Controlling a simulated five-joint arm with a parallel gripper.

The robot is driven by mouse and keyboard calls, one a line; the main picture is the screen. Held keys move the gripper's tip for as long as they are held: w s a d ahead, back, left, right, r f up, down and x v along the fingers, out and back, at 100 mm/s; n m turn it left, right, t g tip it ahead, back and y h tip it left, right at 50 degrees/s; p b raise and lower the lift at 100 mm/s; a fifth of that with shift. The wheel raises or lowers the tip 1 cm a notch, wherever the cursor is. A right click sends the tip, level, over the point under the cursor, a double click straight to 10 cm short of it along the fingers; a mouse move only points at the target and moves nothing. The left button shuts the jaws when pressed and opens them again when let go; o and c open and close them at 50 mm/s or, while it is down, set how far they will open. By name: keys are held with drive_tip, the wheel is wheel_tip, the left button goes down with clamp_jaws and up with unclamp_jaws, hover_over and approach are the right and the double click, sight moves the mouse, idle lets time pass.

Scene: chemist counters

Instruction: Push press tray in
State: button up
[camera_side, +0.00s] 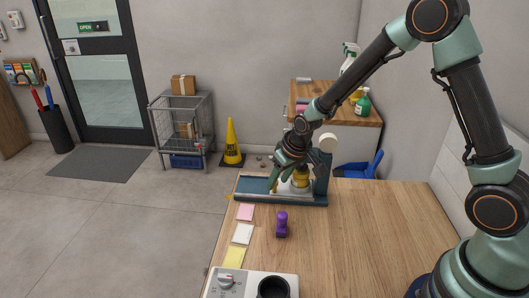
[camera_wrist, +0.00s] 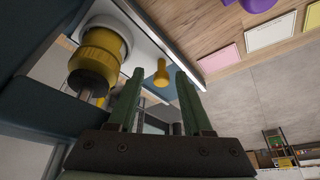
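The press (camera_side: 322,180) stands at the far left end of the wooden counter, with a dark teal base and upright. Its pale tray (camera_side: 283,191) lies on the base, partly hidden by my gripper. In the wrist view, a yellow knob (camera_wrist: 161,72) stands out from the pale tray plate (camera_wrist: 148,48), seen between my fingertips. The yellow press head (camera_wrist: 95,58) is left of the fingers; it also shows in the side view (camera_side: 301,181). My gripper (camera_side: 277,180) is low over the tray's left part. Its green fingers (camera_wrist: 158,76) are apart and empty; contact with the knob cannot be told.
A purple stamp (camera_side: 282,224) stands on the counter. Pink (camera_side: 245,212), white (camera_side: 242,234) and yellow (camera_side: 234,257) notes lie along the left edge. A white appliance (camera_side: 250,284) is at the front. The counter's right side is clear.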

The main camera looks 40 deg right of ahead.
drive_tip(key=shift+w+a, duration=0.2)
drive_tip(key=shift+w, duration=0.25)
drive_tip(key=w+a, duration=0.6)
drive_tip(key=a, duration=0.1)
drive_tip(key=shift+w, duration=0.35)
drive_tip(key=v, duration=1.2)
drive_tip(key=s+d+r, duration=0.3)
drive_tip(key=s, duration=0.4)
drive_tip(key=s+d+r, duration=0.2)
drive_tip(key=s+r, duration=0.1)
drive_tip(key=s, duration=0.4)
drive_tip(key=s+d+r+t, duration=0.1)
drive_tip(key=s+d+r, duration=0.2)
drive_tip(key=s, duration=0.4)
drive_tip(key=shift+s+d, duration=0.3)
drive_tip(key=shift+s, duration=0.05)
